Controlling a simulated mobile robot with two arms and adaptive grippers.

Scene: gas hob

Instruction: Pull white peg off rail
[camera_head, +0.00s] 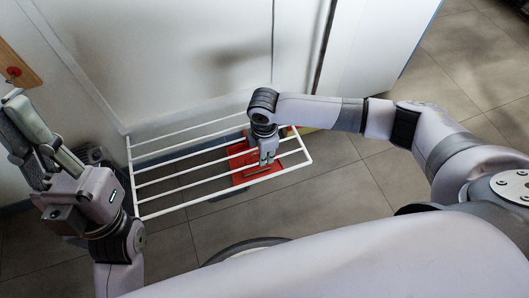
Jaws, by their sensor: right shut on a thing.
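A white wire rack (188,186) with several parallel rails stands low in front of the white wall panel. My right gripper (266,160) reaches down to the rack's right part and is shut at a rail. The white peg is hidden between its fingers, too small to make out, so I cannot tell whether it still touches the rail. My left gripper (28,130) is at the left edge, away from the rack, pointing up and left. Its fingers look apart and empty.
A red object (245,178) lies beneath the rack's right part. A wooden piece with a red knob (14,71) is at the upper left, near my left gripper. The tiled floor (375,180) is clear to the right of the rack. A white cabinet (375,45) stands behind.

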